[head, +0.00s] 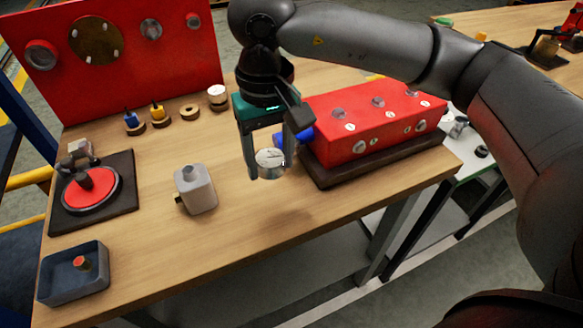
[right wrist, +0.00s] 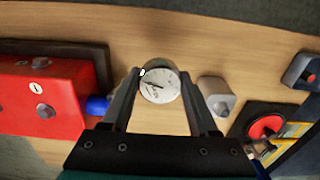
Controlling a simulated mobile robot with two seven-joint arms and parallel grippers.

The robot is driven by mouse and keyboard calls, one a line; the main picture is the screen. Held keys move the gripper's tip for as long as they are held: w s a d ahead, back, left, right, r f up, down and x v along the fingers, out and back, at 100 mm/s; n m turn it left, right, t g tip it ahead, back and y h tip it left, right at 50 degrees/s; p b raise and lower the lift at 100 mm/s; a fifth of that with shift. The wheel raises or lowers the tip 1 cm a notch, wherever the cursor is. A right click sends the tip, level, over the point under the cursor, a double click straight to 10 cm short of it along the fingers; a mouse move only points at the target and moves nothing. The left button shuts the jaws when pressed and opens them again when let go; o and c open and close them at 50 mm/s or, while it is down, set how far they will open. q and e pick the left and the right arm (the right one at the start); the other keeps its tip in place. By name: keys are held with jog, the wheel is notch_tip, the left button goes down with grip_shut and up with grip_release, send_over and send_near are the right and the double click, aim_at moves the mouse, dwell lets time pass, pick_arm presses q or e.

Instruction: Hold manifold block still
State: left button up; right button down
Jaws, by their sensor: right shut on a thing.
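The manifold block is most likely the long red block (head: 370,120) with round ports, lying on a dark base at the right of the table. It also shows at the left in the right wrist view (right wrist: 50,95). A blue fitting (head: 296,138) is at its left end. My right gripper (head: 268,165) is left of the block, pointing down, shut on a round gauge (head: 270,160) with a white dial. The gauge sits between the fingers in the right wrist view (right wrist: 160,86), apart from the block. My left gripper is not in view.
A grey canister (head: 195,190) stands left of my gripper. Farther left are a red disc fixture (head: 92,190) and a dark tray (head: 74,288). Small parts (head: 190,112) line the back before an upright red panel (head: 120,65). Bare wood lies in front of the gripper.

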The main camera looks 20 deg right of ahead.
jog(key=w+a+r, duration=0.3)
jog(key=a, duration=0.3)
jog(key=w+a+r, duration=0.4)
jog(key=a, duration=0.2)
jog(key=shift+w+a+r+n, duration=0.25)
jog(key=shift+n, duration=0.05)
jog(key=shift+f, duration=1.3)
